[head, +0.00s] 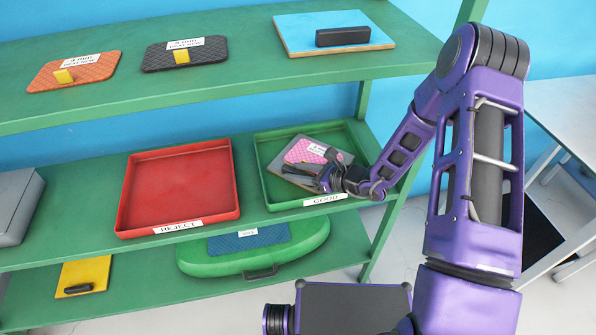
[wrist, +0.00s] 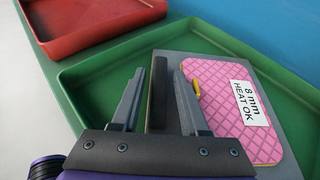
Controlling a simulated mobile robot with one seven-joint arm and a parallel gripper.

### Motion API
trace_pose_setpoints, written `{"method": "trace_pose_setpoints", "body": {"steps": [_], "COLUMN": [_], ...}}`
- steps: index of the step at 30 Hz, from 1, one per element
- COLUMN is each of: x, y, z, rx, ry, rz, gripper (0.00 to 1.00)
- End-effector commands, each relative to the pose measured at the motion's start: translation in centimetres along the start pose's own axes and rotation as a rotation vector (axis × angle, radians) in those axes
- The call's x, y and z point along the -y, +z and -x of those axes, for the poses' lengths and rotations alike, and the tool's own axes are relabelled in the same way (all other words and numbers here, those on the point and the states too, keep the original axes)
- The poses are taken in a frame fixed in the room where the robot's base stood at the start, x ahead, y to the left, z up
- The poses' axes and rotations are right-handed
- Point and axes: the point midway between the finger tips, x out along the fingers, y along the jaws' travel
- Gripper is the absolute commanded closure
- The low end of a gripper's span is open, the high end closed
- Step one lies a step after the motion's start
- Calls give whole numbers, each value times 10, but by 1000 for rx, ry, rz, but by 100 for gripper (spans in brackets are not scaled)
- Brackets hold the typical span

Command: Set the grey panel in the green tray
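The grey panel (head: 279,168) lies inside the green tray (head: 262,165), which is labelled GOOD. A pink quilted pad (head: 306,150) with a white label sits on the panel; in the wrist view the pad (wrist: 228,120) reads "8 mm HEAT OK". My gripper (wrist: 160,75) is over the panel's near left part. Its fingers are open, one on each side of the panel's dark upright handle (wrist: 158,95), with a gap showing on both sides. My gripper hides part of the panel in the head view. I cannot tell whether the panel lies fully flat on the tray floor.
The empty red tray (head: 180,190), labelled REJECT, stands left of the green tray on the same shelf. A green shelf above holds an orange pad (head: 75,72), a dark pad (head: 185,54) and a blue board (head: 335,25). A grey box (head: 15,205) stands far left.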

Motion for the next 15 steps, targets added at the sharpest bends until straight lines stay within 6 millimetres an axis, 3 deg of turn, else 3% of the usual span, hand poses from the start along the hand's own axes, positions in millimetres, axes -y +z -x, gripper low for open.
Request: {"method": "trace_pose_setpoints", "body": {"steps": [11, 15], "x": [0, 1], "y": [3, 3], "z": [1, 19], "rx": [0, -2], "ry": [0, -2], "rz": [1, 0], "gripper": [48, 48]}}
